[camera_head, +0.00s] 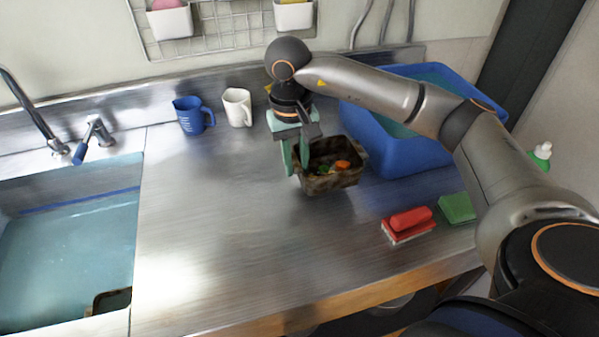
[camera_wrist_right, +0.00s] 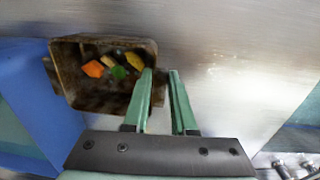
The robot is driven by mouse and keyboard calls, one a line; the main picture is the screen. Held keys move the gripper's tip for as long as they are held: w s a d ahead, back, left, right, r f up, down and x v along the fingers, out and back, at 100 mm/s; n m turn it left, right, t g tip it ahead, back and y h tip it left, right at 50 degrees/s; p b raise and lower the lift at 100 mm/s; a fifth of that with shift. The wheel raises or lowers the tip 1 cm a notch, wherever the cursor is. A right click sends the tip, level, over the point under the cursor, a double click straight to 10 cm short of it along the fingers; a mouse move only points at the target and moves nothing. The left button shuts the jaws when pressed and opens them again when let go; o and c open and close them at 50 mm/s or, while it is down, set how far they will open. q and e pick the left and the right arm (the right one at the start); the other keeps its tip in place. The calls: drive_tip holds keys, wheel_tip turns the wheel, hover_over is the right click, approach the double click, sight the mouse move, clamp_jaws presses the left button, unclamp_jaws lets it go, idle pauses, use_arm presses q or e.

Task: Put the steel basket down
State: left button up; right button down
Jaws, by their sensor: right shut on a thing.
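The basket (camera_head: 332,181) is a brown, stained open box with orange, green and yellow food scraps inside. It is low over the counter near the blue tub; I cannot tell whether its base touches the steel. It also shows in the right wrist view (camera_wrist_right: 100,97), roughly level. My right gripper (camera_head: 298,166) points down and is shut on the basket's left side in the head view. In the right wrist view its green fingers (camera_wrist_right: 161,75) are at the basket's edge, and the hold itself is partly hidden. My left gripper is not in view.
A blue tub (camera_head: 385,150) with liquid stands behind right. A red brush (camera_head: 409,225) and green sponge (camera_head: 457,208) lie at front right. Blue (camera_head: 190,117) and white (camera_head: 237,108) mugs stand at the back. A water-filled sink (camera_head: 70,250) is left. The middle counter is clear.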

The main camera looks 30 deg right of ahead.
drive_tip(key=shift+d+f, duration=0.35)
drive_tip(key=shift+f, duration=0.05)
wheel_tip(320, 180, down, 3)
drive_tip(key=shift+d+f+p, duration=0.1)
drive_tip(key=shift+p, duration=0.2)
drive_tip(key=shift+f+b, duration=0.2)
drive_tip(key=shift+b, duration=0.1)
drive_tip(key=c, duration=0.7)
unclamp_jaws()
drive_tip(key=shift+r, duration=0.1)
